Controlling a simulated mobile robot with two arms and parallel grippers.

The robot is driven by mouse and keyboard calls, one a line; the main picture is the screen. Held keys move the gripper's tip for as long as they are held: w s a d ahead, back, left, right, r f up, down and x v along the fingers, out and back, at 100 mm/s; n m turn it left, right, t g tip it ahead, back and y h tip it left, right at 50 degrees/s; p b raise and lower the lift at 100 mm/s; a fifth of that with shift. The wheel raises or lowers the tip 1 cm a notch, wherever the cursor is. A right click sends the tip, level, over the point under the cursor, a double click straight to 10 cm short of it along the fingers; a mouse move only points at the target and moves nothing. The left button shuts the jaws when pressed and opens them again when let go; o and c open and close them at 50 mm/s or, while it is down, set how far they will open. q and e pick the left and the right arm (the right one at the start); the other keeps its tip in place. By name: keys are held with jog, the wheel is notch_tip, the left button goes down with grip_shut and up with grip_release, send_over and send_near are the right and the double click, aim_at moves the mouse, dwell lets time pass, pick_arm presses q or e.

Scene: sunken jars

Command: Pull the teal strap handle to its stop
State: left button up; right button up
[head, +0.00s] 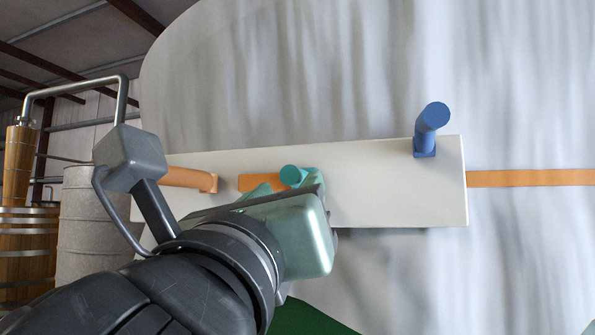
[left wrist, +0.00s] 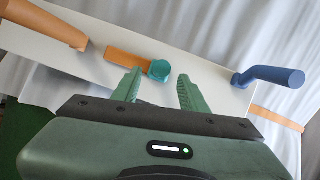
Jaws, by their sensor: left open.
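The teal strap handle (head: 296,174) is a short round peg at the right end of a short orange strap (head: 258,182) on a white board. In the left wrist view the teal handle (left wrist: 159,70) shows just beyond the gap between my fingers. My left gripper (head: 288,187) is open and in front of the board, its fingers pointing at the handle. The left wrist view shows the open fingertips (left wrist: 159,77) on either side of the handle's line; I cannot tell whether they touch it. My right gripper is not seen.
An orange handle (head: 187,178) sticks out of the white board (head: 385,195) on the left, and a blue bent handle (head: 432,122) on the right. An orange band (head: 530,178) runs right from the board. A pale draped sheet hangs behind. A grey barrel (head: 88,225) stands left.

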aim_at(298, 178)
pick_arm(q)
jog(key=p+x, duration=0.2)
jog(key=x, duration=0.3)
jog(key=shift+d+r+p, duration=0.1)
jog(key=shift+r+p, duration=0.1)
jog(key=shift+p, duration=0.1)
jog(key=shift+w, duration=0.5)
jog(key=shift+c, duration=0.9)
jog(key=shift+s, duration=0.1)
grip_shut()
